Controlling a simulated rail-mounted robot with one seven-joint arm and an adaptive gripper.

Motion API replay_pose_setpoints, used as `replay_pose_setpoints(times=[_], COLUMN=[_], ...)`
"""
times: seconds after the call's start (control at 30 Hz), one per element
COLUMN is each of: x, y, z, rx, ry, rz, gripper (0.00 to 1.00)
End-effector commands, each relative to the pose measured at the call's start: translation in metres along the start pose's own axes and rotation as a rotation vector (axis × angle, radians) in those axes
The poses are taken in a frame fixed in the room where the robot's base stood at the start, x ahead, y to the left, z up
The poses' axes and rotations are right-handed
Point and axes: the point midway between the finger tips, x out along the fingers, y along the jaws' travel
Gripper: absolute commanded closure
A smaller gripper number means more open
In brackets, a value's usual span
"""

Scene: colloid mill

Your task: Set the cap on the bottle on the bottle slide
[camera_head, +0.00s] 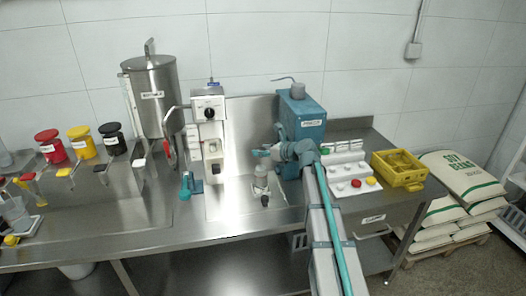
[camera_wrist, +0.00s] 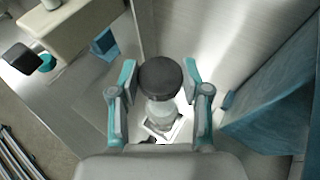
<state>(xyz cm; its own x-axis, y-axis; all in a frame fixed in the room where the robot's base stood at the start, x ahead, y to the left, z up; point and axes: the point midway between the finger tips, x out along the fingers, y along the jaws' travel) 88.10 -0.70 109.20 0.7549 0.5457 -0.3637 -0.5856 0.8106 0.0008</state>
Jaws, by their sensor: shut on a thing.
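My gripper (camera_head: 265,154) is over the steel worktop, left of the blue machine, with its fingers pointing down. In the wrist view its teal-tipped fingers are on either side of a dark round cap (camera_wrist: 160,76) and shut on it. A clear bottle (camera_wrist: 160,112) is directly below the cap; it also shows in the head view (camera_head: 260,181). The bottle looks upright. I cannot tell whether the cap touches the bottle's neck. The bottle stands on a small pale slide plate (camera_wrist: 175,133), partly hidden by the bottle and my gripper.
The blue machine (camera_head: 304,118) stands close to the right of my gripper. A white button panel (camera_head: 348,172) and a yellow crate (camera_head: 399,170) are further right. The front worktop is clear.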

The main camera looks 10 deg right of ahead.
Motion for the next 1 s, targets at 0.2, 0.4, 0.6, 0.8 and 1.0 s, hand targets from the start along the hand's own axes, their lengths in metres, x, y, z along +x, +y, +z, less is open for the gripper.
replay_pose_setpoints(times=[0.2,0.4,0.6,0.8,1.0], x=[0.009,0.014,0.018,0.018,0.018], y=[0.0,0.0,0.0,0.0,0.0], z=[-0.022,-0.036,-0.045,-0.047,-0.047], rx=[0.0,0.002,0.001,0.0,0.0], ry=[0.0,0.001,0.0,0.0,0.0], rz=[0.0,0.0,0.0,-0.001,0.0], gripper=[0.64,0.64,0.64,0.64,0.64])
